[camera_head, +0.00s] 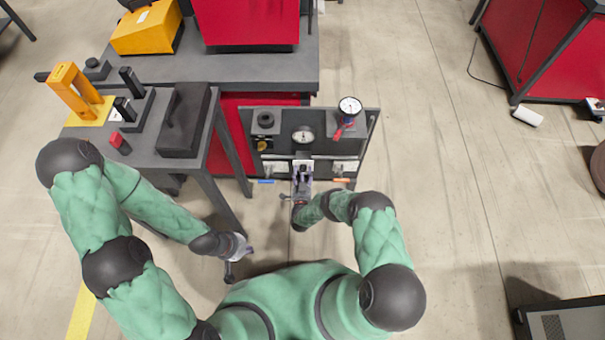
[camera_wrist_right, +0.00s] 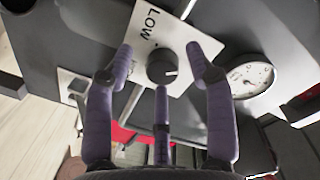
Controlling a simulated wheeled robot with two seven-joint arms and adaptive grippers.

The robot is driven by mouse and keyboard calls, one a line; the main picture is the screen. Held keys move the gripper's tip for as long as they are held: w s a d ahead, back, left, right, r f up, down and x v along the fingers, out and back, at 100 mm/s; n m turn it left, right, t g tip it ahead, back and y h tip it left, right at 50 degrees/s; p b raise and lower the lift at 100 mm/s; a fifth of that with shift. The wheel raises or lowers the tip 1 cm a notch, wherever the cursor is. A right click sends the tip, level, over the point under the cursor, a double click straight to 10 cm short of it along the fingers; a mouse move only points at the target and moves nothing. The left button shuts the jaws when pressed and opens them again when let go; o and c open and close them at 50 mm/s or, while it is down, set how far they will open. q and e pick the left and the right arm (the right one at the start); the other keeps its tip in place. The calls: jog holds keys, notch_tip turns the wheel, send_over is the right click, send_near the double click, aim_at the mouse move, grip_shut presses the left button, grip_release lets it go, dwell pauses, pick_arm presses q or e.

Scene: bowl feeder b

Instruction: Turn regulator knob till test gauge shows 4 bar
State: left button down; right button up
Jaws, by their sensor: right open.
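A dark round knob (camera_wrist_right: 160,66) with a pale pointer line sits on a white plate (camera_wrist_right: 172,28) marked "LOW" in the right wrist view. My right gripper (camera_wrist_right: 160,52) is open, its purple fingers spread around the knob, with visible gaps at the sides. In the head view my right gripper (camera_head: 302,172) is at the panel's lower middle and hides the knob. A white gauge (camera_head: 349,106) with a red and blue fitting stands at the panel's upper right; its reading is too small to tell. My left gripper (camera_head: 236,262) hangs low, away from the panel; its jaws are unclear.
Another gauge (camera_head: 303,135) is set in the grey panel (camera_head: 325,127). A gauge (camera_wrist_right: 250,76) also shows right of the knob in the wrist view. A dark bench (camera_head: 195,95) with tools stands left of the panel.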

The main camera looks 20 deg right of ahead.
jog(key=f+v, duration=0.1)
jog(key=v, duration=1.1)
jog(key=shift+r, duration=0.4)
